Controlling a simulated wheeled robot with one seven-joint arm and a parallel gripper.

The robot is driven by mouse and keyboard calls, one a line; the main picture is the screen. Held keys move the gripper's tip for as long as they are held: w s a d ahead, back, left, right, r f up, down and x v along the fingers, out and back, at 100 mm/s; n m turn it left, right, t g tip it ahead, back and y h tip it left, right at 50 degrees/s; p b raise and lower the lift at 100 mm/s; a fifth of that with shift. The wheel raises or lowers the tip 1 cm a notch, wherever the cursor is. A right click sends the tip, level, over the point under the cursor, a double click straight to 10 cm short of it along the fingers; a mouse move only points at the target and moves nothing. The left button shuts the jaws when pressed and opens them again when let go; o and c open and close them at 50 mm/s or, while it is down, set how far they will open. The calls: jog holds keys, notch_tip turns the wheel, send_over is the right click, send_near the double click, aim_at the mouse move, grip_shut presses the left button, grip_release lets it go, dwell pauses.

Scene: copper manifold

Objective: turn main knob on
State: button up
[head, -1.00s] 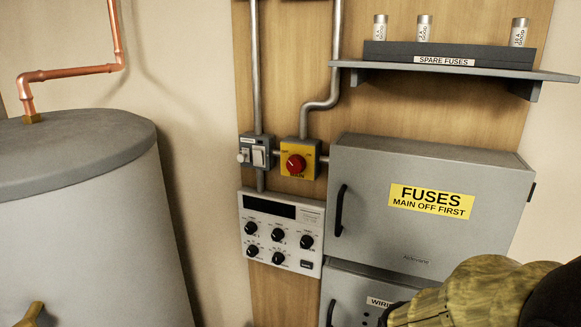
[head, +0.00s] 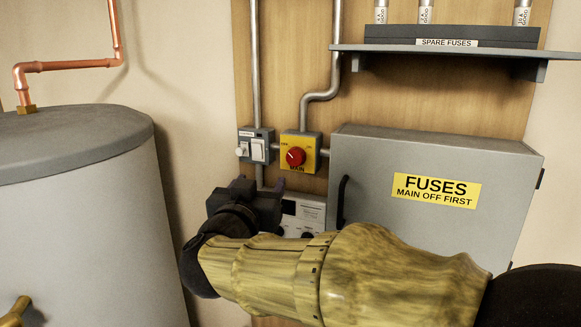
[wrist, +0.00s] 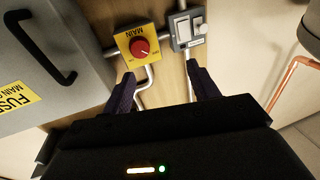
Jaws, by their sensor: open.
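The main knob (head: 296,156) is a round red knob on a yellow box (head: 313,141) labelled MAIN, fixed to the wooden board. It also shows in the wrist view (wrist: 140,47), ahead of the fingers and nearer the left one. My gripper (head: 258,184) is open and empty, below and left of the knob in the head view. Its two dark fingers also show in the wrist view (wrist: 163,87), spread apart and not touching the knob.
A grey switch box (head: 256,146) sits just left of the yellow box. A fuse cabinet (head: 435,240) stands to the right. A control panel (head: 304,211) is partly hidden behind my arm. Pipes run up the board, and a shelf (head: 450,49) holds spare fuses. A large tank (head: 75,220) is at left.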

aim_at(293, 157)
jog(key=s+h, duration=0.1)
jog(key=s+r+m+g+h, duration=0.1)
jog(key=s, duration=0.1)
jog(key=s+m+h, duration=0.1)
jog(key=s, duration=0.1)
jog(key=shift+a+r+h, duration=0.15)
jog(key=shift+a+h, duration=0.1)
jog(key=shift+h, duration=0.05)
jog(key=p+x, duration=0.1)
jog(key=x, duration=0.4)
jog(key=p+x, duration=0.2)
jog(key=x, duration=0.4)
jog(key=p+x, duration=0.1)
jog(key=x, duration=0.5)
jog(key=shift+w+d+f+p, duration=0.15)
jog(key=shift+w+f+p, duration=0.05)
jog(key=shift+f+p, duration=0.15)
jog(key=shift+c, duration=0.4)
jog(key=c, duration=0.9)
